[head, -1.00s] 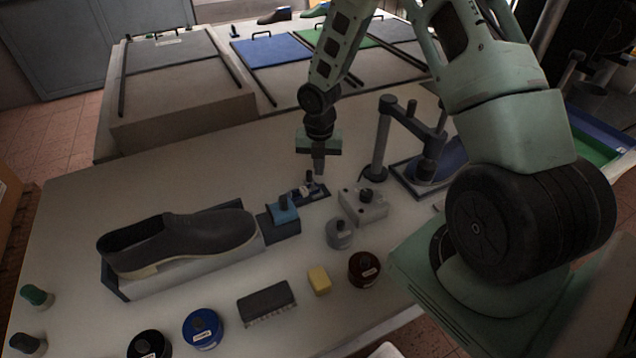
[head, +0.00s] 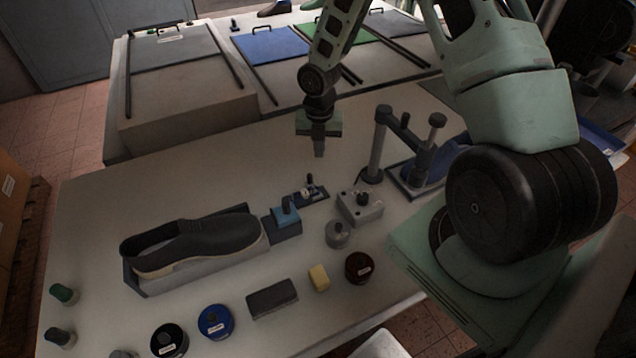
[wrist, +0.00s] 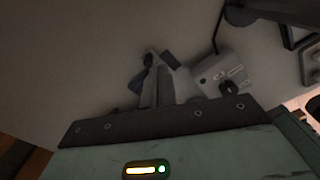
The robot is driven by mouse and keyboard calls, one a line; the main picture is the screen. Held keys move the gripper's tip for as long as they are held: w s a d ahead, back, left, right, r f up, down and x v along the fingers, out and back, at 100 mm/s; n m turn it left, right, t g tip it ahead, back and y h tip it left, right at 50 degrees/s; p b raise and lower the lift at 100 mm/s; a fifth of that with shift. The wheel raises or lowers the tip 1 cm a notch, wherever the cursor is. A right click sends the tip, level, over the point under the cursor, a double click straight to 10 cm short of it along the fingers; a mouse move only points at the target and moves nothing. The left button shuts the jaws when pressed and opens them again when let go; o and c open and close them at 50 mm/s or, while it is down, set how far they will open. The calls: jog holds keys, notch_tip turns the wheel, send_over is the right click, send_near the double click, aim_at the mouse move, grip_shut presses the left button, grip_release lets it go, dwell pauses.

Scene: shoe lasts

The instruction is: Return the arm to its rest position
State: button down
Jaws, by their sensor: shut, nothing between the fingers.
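My gripper (head: 319,150) hangs from my green and black arm above the back part of the white table (head: 95,215) in the head view. It points down, is shut and holds nothing. It is above and behind a small dark fixture with a blue plate (head: 311,192), apart from it. In the wrist view, the shut fingers (wrist: 158,88) cover part of what lies below. A grey box with knobs (wrist: 222,75) shows to their right there; it also stands on the table in the head view (head: 360,207).
A dark shoe (head: 195,243) lies in a holder at the left. A post stand (head: 378,145) rises right of my gripper. Tins (head: 215,321), a brush (head: 272,299) and a yellow block (head: 319,278) line the front. Bins with lids (head: 185,68) stand behind. The back left tabletop is clear.

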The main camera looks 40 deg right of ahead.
dwell(0.4)
jog(key=s+a+r+m+b, duration=0.35)
jog(key=a+r+m, duration=0.3)
jog(key=a, duration=0.55)
jog(key=s+a+r+m+b, duration=0.1)
jog(key=s+a+r+m, duration=0.1)
jog(key=s+a+m, duration=0.2)
jog(key=s+a+r+m+b, duration=0.1)
jog(key=s+a+r+m, duration=0.2)
jog(key=s, duration=0.8)
jog(key=s+a+r+m+b, duration=0.2)
jog(key=s+a+r+m, duration=0.1)
jog(key=s+a+m, duration=0.3)
jog(key=shift+s+a+y, duration=0.15)
jog(key=shift+s+y, duration=0.15)
jog(key=shift+s, duration=0.8)
